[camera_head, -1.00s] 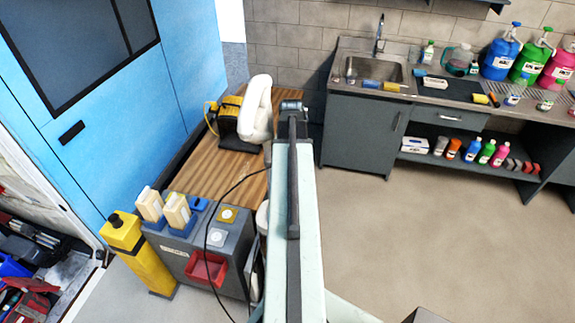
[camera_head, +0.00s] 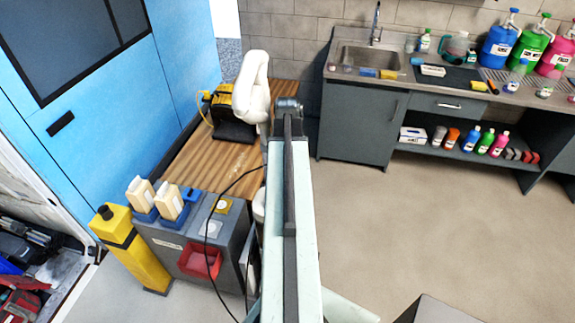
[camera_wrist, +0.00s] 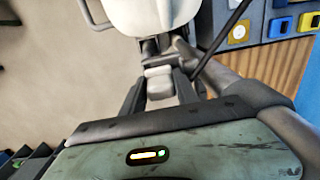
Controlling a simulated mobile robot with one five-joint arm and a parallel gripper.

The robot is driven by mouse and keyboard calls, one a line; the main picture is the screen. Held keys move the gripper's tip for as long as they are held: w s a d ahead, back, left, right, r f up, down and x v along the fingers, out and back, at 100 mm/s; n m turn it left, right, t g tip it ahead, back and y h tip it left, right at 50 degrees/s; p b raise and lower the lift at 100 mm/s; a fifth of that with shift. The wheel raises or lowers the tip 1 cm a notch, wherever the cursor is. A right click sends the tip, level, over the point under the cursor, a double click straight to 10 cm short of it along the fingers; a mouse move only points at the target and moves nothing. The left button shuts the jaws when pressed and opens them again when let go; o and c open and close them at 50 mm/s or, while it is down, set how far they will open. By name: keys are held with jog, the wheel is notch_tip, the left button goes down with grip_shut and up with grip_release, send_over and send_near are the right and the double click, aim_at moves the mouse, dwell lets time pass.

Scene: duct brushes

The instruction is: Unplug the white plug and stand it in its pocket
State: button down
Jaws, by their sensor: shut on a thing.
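My gripper (camera_wrist: 158,84) shows in the wrist view, its dark fingers closed on a small pale block, which looks like the white plug (camera_wrist: 158,90). A black cable (camera_wrist: 222,42) runs up to the right from beside the fingers. In the head view the fingers and plug are hidden behind my arm; the cable (camera_head: 207,220) loops over the grey box (camera_head: 160,228). The box top carries a yellow square plate (camera_head: 222,206) and a white square plate (camera_head: 214,228). The yellow plate also shows in the wrist view (camera_wrist: 238,33). I cannot tell which is the pocket.
Two cream blocks (camera_head: 168,200) stand in blue holders on the box; a red bin (camera_head: 200,262) is on its front. A yellow post (camera_head: 130,250) stands to its left. A wooden bench (camera_head: 195,165) lies behind. Open floor (camera_head: 400,230) lies to the right.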

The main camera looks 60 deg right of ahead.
jog(key=shift+w+a, duration=0.1)
jog(key=shift+a, duration=0.1)
dwell(0.3)
jog(key=shift+w+d+r+p, duration=0.15)
jog(key=shift+r+p, duration=0.15)
jog(key=shift+p, duration=0.25)
jog(key=shift+r+p, duration=0.4)
jog(key=shift+r, duration=0.1)
jog(key=shift+f, duration=0.15)
jog(key=shift+f+b, duration=0.75)
jog(key=shift+b, duration=0.15)
jog(key=shift+s+a+f+b, duration=0.2)
jog(key=shift+s+b, duration=0.1)
jog(key=shift+b, duration=0.05)
